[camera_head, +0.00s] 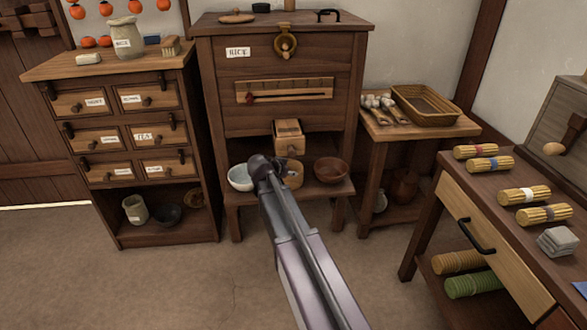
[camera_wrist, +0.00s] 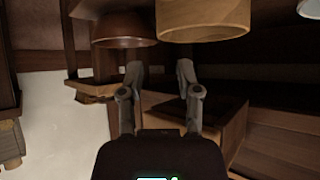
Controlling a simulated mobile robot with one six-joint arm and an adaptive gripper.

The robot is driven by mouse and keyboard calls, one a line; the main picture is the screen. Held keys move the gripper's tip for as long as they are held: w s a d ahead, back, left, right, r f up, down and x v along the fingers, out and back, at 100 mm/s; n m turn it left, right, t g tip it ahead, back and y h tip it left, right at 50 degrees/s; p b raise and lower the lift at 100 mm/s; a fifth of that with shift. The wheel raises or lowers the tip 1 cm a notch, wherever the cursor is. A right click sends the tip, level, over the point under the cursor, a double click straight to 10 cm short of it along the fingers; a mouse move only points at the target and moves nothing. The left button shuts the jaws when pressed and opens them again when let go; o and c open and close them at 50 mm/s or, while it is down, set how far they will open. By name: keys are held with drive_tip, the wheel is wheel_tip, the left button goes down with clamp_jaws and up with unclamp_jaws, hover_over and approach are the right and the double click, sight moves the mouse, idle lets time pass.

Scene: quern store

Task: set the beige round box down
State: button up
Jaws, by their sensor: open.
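The beige round box (camera_head: 294,177) stands on the low shelf of the wooden mill cabinet, between a white bowl and a brown bowl. My wrist hides its left part in the head view. In the wrist view, which looks upside down, the box (camera_wrist: 203,18) is at the top, cut by the frame edge. My gripper (camera_wrist: 161,68) is open with nothing between its fingers. Its fingertips appear just short of the box and apart from it. In the head view the fingers are hidden behind my wrist.
The white bowl (camera_head: 240,177) stands left of the box and the brown bowl (camera_head: 331,170) right of it. A small wooden drawer (camera_head: 289,140) juts out above the box. The shelf (camera_head: 316,190) has a little bare front edge. The floor in front is clear.

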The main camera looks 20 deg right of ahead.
drive_tip(key=shift+p+v, duration=0.6)
drive_tip(key=shift+v, duration=0.8)
drive_tip(key=shift+s, duration=0.15)
drive_tip(key=s+a+f+n+g+y, duration=0.3)
drive_tip(key=s+a, duration=0.4)
drive_tip(key=s, duration=0.4)
drive_tip(key=s+a+f+n+g+y, duration=0.2)
drive_tip(key=s+a+f+n+y, duration=0.2)
drive_tip(key=s+a+n, duration=0.4)
drive_tip(key=s+y, duration=0.1)
drive_tip(key=s, duration=0.2)
drive_tip(key=shift+a+g+y, duration=0.15)
drive_tip(key=shift+g+y, duration=0.25)
